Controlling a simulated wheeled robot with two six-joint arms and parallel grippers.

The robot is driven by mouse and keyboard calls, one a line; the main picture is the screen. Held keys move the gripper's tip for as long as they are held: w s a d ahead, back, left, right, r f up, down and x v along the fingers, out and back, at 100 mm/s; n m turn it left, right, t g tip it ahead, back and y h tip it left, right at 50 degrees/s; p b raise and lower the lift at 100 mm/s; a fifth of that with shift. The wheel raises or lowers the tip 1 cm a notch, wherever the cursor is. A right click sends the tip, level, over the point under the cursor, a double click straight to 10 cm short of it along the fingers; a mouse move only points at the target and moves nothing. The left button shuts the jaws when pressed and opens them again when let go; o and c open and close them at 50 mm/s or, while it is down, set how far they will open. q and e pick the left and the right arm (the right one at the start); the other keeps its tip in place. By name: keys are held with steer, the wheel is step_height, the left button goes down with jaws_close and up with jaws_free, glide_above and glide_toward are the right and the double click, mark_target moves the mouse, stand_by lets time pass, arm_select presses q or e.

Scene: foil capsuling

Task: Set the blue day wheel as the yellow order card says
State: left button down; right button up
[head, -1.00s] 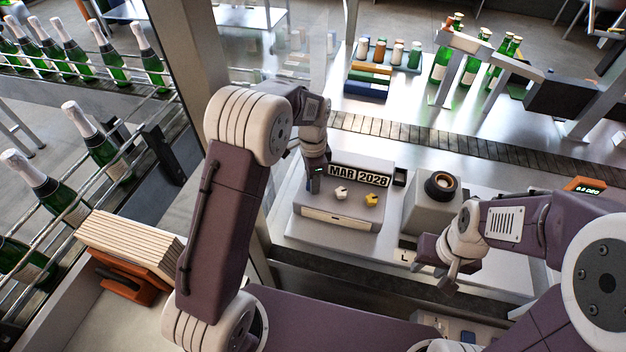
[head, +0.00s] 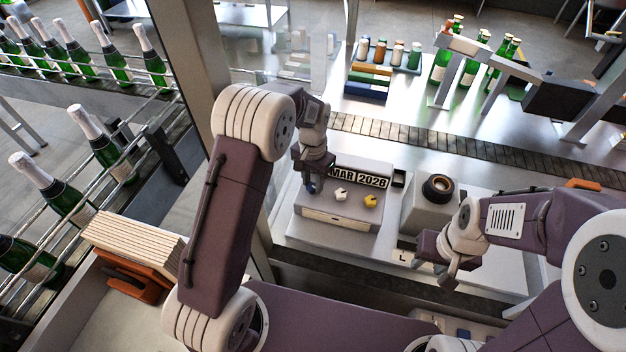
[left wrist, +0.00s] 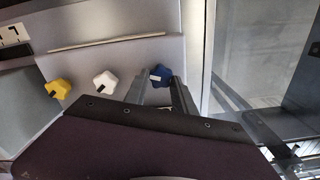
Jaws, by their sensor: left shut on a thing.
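The blue day wheel (left wrist: 158,75) is a lobed knob on the grey front of the date unit (head: 341,211). In the head view it shows only as a bit of blue (head: 311,187) below my left gripper (head: 313,180). In the left wrist view my left gripper (left wrist: 160,84) is shut on the blue wheel, a finger at each side. The white wheel (head: 341,194) and the yellow wheel (head: 370,201) sit to its right. The display (head: 359,177) reads MAR and 2026 or 2028; its left part is hidden behind my gripper. I cannot make out a yellow order card. My right gripper (head: 442,262) hangs apart; its opening is unclear.
A grey block with a black round top (head: 438,187) stands right of the date unit. A small white card marked L (head: 403,256) lies in front. A conveyor (head: 430,137) runs behind. Bottles (head: 60,195) stand at the left beside an orange holder (head: 130,280).

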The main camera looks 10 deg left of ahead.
mark_target(313, 185)
arm_select(q)
steer(key=shift+n, duration=0.8)
steer(key=c, duration=1)
jaws_free()
steer(key=shift+c, duration=0.2)
steer(key=shift+r, duration=0.1)
step_height(313, 185, up, 9)
steer(key=b, duration=0.1)
